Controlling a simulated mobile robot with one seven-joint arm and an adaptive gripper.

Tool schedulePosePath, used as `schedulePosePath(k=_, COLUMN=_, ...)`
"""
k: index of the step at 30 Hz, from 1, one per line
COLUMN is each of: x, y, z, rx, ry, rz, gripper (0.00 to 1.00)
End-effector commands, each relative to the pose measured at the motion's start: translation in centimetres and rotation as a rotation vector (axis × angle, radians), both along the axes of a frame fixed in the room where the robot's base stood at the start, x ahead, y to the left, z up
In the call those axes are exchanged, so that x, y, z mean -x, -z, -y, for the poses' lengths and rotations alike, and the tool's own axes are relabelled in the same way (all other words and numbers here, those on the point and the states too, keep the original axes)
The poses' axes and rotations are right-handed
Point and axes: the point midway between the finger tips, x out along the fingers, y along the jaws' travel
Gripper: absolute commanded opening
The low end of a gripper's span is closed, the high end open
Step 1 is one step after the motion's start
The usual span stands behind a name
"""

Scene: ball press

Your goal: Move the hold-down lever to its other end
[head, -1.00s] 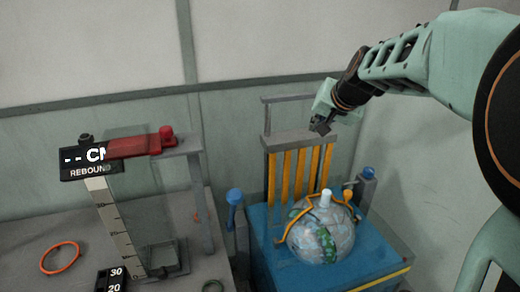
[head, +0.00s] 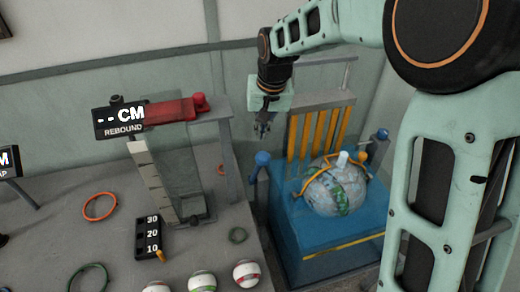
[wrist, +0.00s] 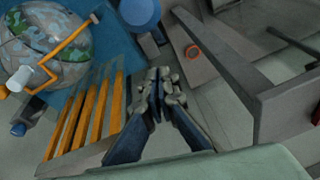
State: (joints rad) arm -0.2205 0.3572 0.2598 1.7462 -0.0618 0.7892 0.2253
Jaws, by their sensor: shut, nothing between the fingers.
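The press is a blue box (head: 312,236) with a patchy grey-green ball (head: 330,192) on top; both also show in the wrist view, the ball (wrist: 40,42) at upper left. A bent orange rod (head: 357,176) reaches around the ball, beside a white peg (head: 342,158). Blue-knobbed posts stand at the left (head: 262,160) and right (head: 381,135). I cannot tell for sure which part is the hold-down lever. My gripper (head: 262,128) is shut and empty, pointing down above the left blue knob, left of the orange bars (head: 318,132). Its closed fingers (wrist: 160,82) show in the wrist view, touching nothing.
A grey table (head: 110,232) at left holds a rebound stand with a red block (head: 170,110) on its arm. That stand is close left of my gripper. Orange and green rings and several striped balls lie on the table. A grey gantry frame rises behind the bars.

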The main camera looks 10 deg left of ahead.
Motion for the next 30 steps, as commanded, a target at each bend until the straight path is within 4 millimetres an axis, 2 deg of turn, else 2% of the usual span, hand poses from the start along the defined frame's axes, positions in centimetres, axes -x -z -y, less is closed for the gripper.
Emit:
schedulePosePath(k=3, x=-0.4, y=2.6, z=-0.5, rx=0.001, ry=-0.002, rz=-0.005, gripper=0.00)
schedulePosePath(k=5, x=-0.5, y=3.6, z=-0.6, rx=0.000, ry=-0.002, rz=-0.003, gripper=0.00)
schedulePosePath(k=9, x=1.2, y=4.1, z=-0.1, rx=0.000, ry=-0.001, rz=0.000, gripper=0.00)
schedulePosePath(k=15, x=2.4, y=4.9, z=0.2, rx=0.000, ry=-0.001, rz=0.001, gripper=0.00)
schedulePosePath(k=30, x=2.7, y=5.1, z=0.2, rx=-0.002, ry=-0.001, rz=0.003, gripper=0.00)
